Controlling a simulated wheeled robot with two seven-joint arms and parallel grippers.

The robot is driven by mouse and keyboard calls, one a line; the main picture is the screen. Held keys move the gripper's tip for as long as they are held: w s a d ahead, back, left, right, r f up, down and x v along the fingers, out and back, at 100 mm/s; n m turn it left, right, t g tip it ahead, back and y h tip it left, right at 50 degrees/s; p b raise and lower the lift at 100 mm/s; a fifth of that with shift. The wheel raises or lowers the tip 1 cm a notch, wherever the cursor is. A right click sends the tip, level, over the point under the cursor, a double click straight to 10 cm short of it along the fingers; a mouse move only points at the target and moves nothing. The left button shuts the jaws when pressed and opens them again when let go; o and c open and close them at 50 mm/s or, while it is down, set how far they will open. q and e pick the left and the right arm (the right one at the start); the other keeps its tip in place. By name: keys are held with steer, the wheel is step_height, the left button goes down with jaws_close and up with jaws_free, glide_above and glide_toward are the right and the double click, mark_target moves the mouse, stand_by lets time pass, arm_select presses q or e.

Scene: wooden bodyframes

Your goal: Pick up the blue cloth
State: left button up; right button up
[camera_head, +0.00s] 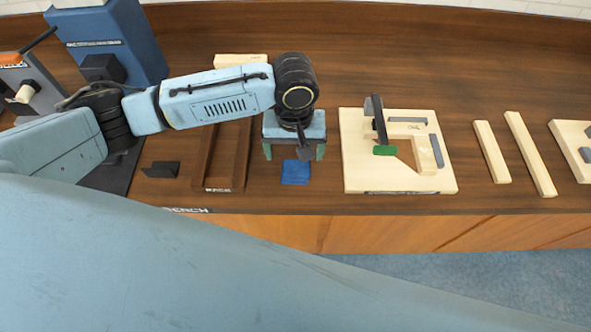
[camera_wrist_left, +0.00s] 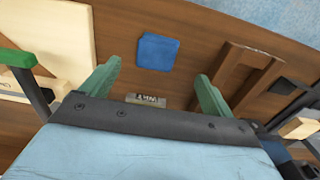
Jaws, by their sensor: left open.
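The blue cloth (camera_head: 296,172) is a small folded square lying flat on the wooden bench, just in front of my left gripper. It also shows in the left wrist view (camera_wrist_left: 157,53), beyond the fingertips. My left gripper (camera_head: 294,152) is over the bench with its green fingers apart. In the left wrist view the left gripper (camera_wrist_left: 160,75) is open, with nothing between the fingers, and the cloth is apart from it. My right gripper is not seen in either view.
A brown wooden tray (camera_head: 196,158) lies left of the cloth. A pale board with a green-handled clamp (camera_head: 372,183) lies to the right, with wooden strips (camera_head: 490,152) beyond. A blue machine (camera_head: 110,40) stands at the back left. The bench's front edge is close to the cloth.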

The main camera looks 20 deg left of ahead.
mark_target(296, 169)
arm_select(q)
step_height(296, 169, down, 4)
steer(key=shift+f, duration=0.1)
steer(key=f, duration=0.3)
steer(key=w+f, duration=0.1)
steer(key=f, duration=0.1)
steer(key=shift+s, duration=0.1)
steer(key=c, duration=1)
steer(key=shift+c, duration=0.3)
step_height(296, 169, up, 10)
steer(key=shift+r, duration=0.1)
